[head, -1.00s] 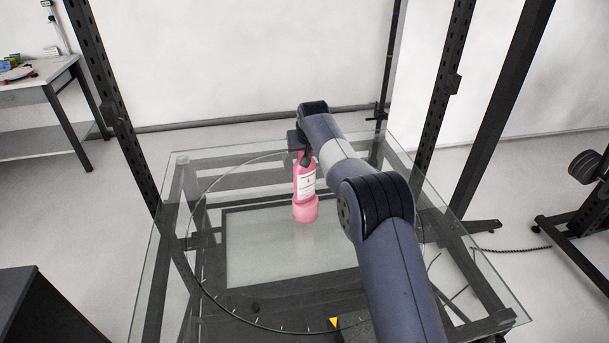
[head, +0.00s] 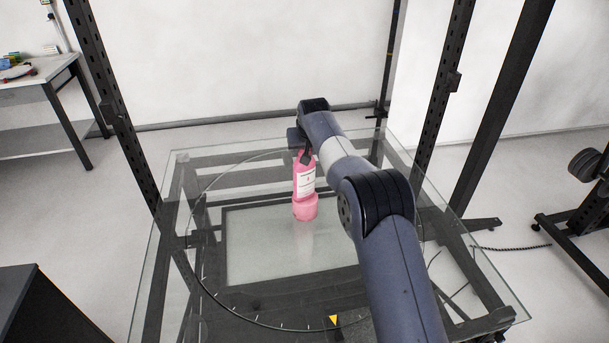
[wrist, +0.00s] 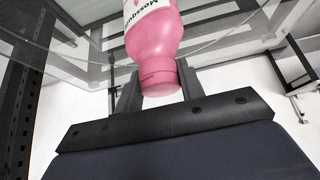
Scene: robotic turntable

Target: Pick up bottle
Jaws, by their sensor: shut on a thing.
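The pink bottle (head: 305,182) with a white label stands upright over the middle of the glass turntable (head: 245,307). My gripper (head: 304,156) is at its top end, reaching down from the arm. In the wrist view the bottle (wrist: 153,45) shows its label, shoulder and pink cap end between the two dark fingers of my gripper (wrist: 158,88). The gripper is shut on this top end. A paler pink patch lies under the bottle in the head view; I cannot tell whether the base touches the glass.
Dark upright posts (head: 115,115) frame the table at the left and right. A yellow triangle marker (head: 334,320) lies at the turntable's near edge. A side bench (head: 45,92) stands at the far left and a dark cabinet (head: 22,308) at the near left. The glass around the bottle is clear.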

